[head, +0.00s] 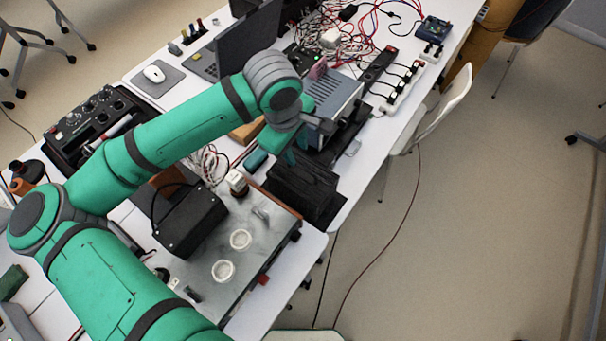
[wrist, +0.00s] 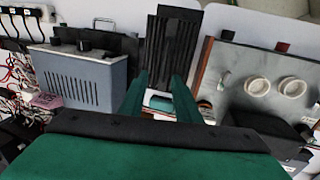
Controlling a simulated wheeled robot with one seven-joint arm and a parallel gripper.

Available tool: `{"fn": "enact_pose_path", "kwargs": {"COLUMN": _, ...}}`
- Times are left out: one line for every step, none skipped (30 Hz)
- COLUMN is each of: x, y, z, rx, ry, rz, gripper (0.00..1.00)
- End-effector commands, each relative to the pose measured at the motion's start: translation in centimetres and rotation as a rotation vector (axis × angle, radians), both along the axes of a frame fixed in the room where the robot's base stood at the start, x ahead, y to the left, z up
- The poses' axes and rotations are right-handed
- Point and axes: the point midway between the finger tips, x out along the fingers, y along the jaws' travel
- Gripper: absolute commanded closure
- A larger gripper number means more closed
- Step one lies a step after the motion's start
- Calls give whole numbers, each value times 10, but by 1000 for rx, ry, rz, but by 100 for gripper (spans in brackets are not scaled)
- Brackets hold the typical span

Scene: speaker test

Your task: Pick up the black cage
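The black cage (head: 305,187) is a dark, ribbed, box-like thing on the white table, near its right edge. In the wrist view the black cage (wrist: 172,45) stands straight ahead, beyond my fingertips. My gripper (head: 288,152) is over the table just behind the cage in the head view. In the wrist view my gripper (wrist: 160,82) is open, its two green fingers spread apart with nothing held between them. The fingers overlap the cage's lower part in that view, and I cannot tell whether they touch it.
A grey-blue instrument box (head: 333,95) stands behind the cage. A grey board (head: 213,262) with two round white dishes lies in front, with a black box (head: 190,222) on it. Power strips and wires are farther back. The floor to the right is clear beside a white chair (head: 440,112).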

Motion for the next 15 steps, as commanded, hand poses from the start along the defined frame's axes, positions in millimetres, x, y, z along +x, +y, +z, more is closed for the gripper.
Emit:
{"fn": "enact_pose_path", "kwargs": {"x": 1, "y": 0, "z": -7, "rx": -3, "ry": 1, "rz": 3, "gripper": 70}}
{"fn": "enact_pose_path", "kwargs": {"x": 1, "y": 0, "z": -11, "rx": -4, "ry": 1, "rz": 4, "gripper": 70}}
{"fn": "enact_pose_path", "kwargs": {"x": 2, "y": 1, "z": -15, "rx": -2, "ry": 0, "rz": 6, "gripper": 70}}
{"fn": "enact_pose_path", "kwargs": {"x": 3, "y": 1, "z": -18, "rx": -2, "ry": 0, "rz": 7, "gripper": 70}}
{"fn": "enact_pose_path", "kwargs": {"x": 3, "y": 1, "z": -20, "rx": -2, "ry": 0, "rz": 8, "gripper": 70}}
{"fn": "enact_pose_path", "kwargs": {"x": 3, "y": 1, "z": -22, "rx": -2, "ry": 0, "rz": 8, "gripper": 70}}
{"fn": "enact_pose_path", "kwargs": {"x": 3, "y": 1, "z": -23, "rx": -2, "ry": -1, "rz": 7, "gripper": 70}}
{"fn": "enact_pose_path", "kwargs": {"x": 4, "y": 0, "z": -24, "rx": -2, "ry": -1, "rz": 7, "gripper": 70}}
{"fn": "enact_pose_path", "kwargs": {"x": 4, "y": -1, "z": -27, "rx": -3, "ry": 0, "rz": 5, "gripper": 70}}
{"fn": "enact_pose_path", "kwargs": {"x": 4, "y": -2, "z": -29, "rx": -3, "ry": -1, "rz": 4, "gripper": 70}}
{"fn": "enact_pose_path", "kwargs": {"x": 3, "y": -4, "z": -31, "rx": -2, "ry": 0, "rz": 4, "gripper": 70}}
{"fn": "enact_pose_path", "kwargs": {"x": 3, "y": -6, "z": -36, "rx": -3, "ry": 2, "rz": 1, "gripper": 70}}
{"fn": "enact_pose_path", "kwargs": {"x": 3, "y": -7, "z": -40, "rx": -4, "ry": 3, "rz": 1, "gripper": 70}}
{"fn": "enact_pose_path", "kwargs": {"x": 3, "y": -9, "z": -44, "rx": -4, "ry": 2, "rz": 1, "gripper": 70}}
{"fn": "enact_pose_path", "kwargs": {"x": 3, "y": -11, "z": -49, "rx": -4, "ry": 2, "rz": 0, "gripper": 70}}
